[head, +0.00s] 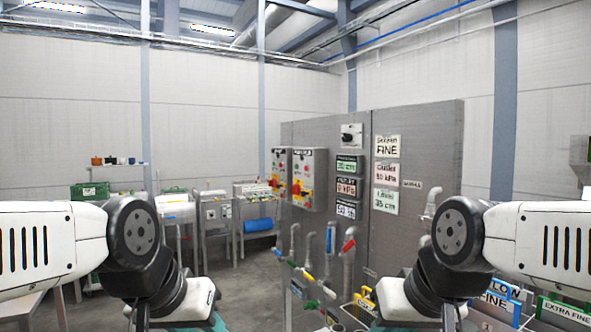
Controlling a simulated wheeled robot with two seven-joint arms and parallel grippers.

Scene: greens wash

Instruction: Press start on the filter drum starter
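Two grey starter boxes hang on the left end of the large grey panel (437,140). The left box (280,150) and the right box (309,160) each carry a label strip, small buttons and red and yellow parts. The labels are too small to read, so I cannot tell which box is the filter drum starter. My arms come in from both sides at the bottom, well short of the boxes. Their lower ends run out of the picture, and neither gripper shows.
The panel also bears a black rotary switch (351,136) and several reading plates, one marked FINE (387,146). Pipes with coloured valve handles (348,246) stand before it. Labelled bins (565,312) stand at lower right. Floor shows left of the panel, with benches behind.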

